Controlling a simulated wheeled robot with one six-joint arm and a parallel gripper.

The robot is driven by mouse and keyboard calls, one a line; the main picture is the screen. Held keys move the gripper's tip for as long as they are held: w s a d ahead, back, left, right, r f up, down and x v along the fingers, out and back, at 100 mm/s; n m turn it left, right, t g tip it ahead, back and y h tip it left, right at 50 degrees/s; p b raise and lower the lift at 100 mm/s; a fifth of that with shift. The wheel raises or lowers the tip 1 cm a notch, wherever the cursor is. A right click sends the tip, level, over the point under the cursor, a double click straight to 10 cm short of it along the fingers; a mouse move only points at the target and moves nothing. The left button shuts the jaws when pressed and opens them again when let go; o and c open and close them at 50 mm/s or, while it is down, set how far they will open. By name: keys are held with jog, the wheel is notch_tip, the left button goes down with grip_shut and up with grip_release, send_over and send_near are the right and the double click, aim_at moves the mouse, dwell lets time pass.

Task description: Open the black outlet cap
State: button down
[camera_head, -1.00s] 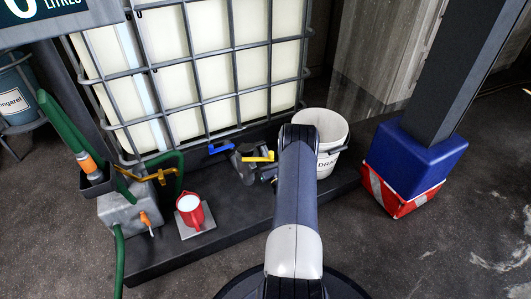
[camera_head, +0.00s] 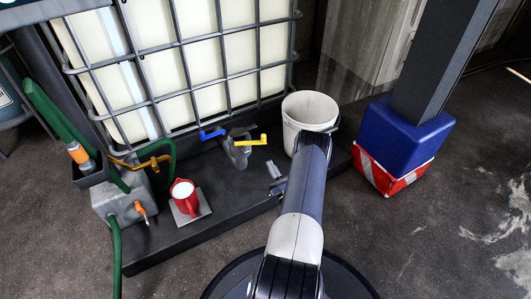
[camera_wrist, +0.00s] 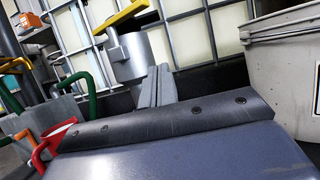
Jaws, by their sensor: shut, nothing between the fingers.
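The outlet valve (camera_head: 237,154) is a grey body low at the front of the caged tank, with a yellow handle (camera_head: 250,142) on it. In the wrist view the valve body (camera_wrist: 131,55) is a grey cylinder under the yellow handle (camera_wrist: 122,15). I cannot pick out the black cap clearly against the dark plinth. My gripper (camera_head: 277,181) is shut and empty, to the right of and nearer than the valve, apart from it in the head view. In the wrist view its fingers (camera_wrist: 156,86) lie together, just below and right of the valve body.
A white bucket (camera_head: 309,109) stands close right of the valve, partly behind my arm. A red jug (camera_head: 184,191) stands on a grey plate to the left. A blue-based post (camera_head: 405,138) stands at right. Floor in front is open.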

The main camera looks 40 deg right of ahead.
aim_at(242, 130)
jog(key=shift+a+r+p, duration=0.1)
jog(key=shift+r+p, duration=0.15)
jog(key=shift+p, duration=0.7)
jog(key=s+r+b+x, duration=0.1)
jog(key=r+b+x, duration=0.1)
jog(key=x, duration=1)
jog(key=shift+w+r+b, duration=0.2)
jog(key=shift+w+b, duration=0.1)
jog(key=shift+b, duration=0.3)
jog(key=shift+r, duration=0.1)
jog(key=shift+r, duration=0.35)
jog(key=shift+f+b, duration=0.1)
jog(key=shift+b, duration=0.2)
